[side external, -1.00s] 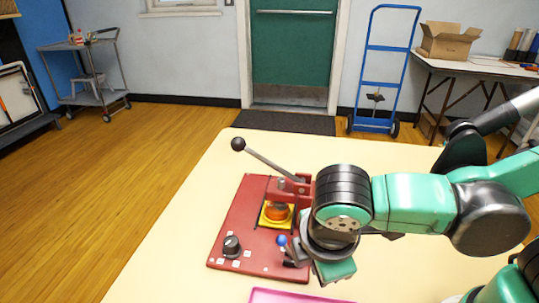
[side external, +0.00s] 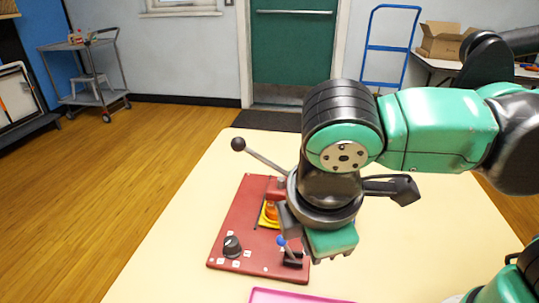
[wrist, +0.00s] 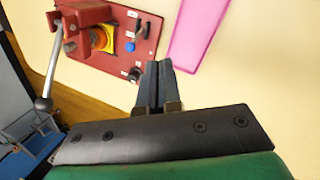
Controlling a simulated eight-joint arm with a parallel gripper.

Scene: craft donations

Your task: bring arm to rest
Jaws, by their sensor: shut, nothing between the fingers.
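My gripper (wrist: 158,85) is shut and empty in the wrist view, its two dark fingers pressed together. In the side view my wrist hangs over the right part of a red control panel (side external: 229,215) and hides some of it; the fingertips cannot be made out there. The panel lies on the cream table (side external: 180,235).
A pink tray (side external: 285,297) lies at the table's front edge in the side view and shows in the wrist view (wrist: 200,30). A blue hand truck (side external: 390,50), a grey cart (side external: 85,70) and a cardboard box (side external: 443,42) stand far behind. The left of the table is clear.

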